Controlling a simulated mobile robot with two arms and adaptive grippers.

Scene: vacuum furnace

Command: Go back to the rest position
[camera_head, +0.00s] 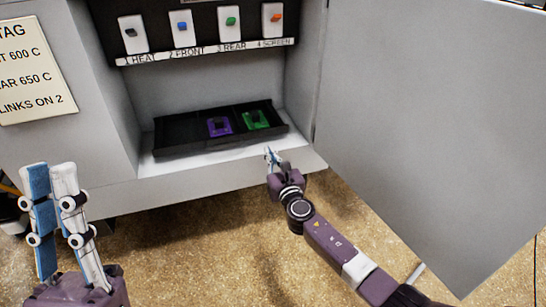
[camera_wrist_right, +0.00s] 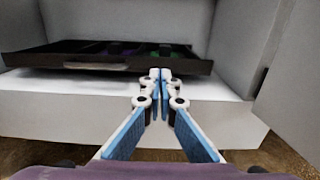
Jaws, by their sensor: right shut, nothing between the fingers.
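My right gripper (camera_head: 270,152) reaches in from the lower right in the head view, in front of the furnace's open bay. Its fingers are shut and empty. In the right wrist view the closed fingertips (camera_wrist_right: 160,74) point at the black tray (camera_wrist_right: 190,66). I cannot tell whether they touch its front. My left gripper (camera_head: 50,166) stands upright at the lower left in the head view, apart from the furnace. Its blue and white fingers come together at the tips with nothing seen between them.
The black tray (camera_head: 175,147) in the bay holds a purple block (camera_head: 214,131) and a green block (camera_head: 262,124). A switch panel (camera_head: 208,27) is above. A large grey door (camera_head: 420,110) hangs open at the right. Brown floor (camera_head: 190,250) is clear between my arms.

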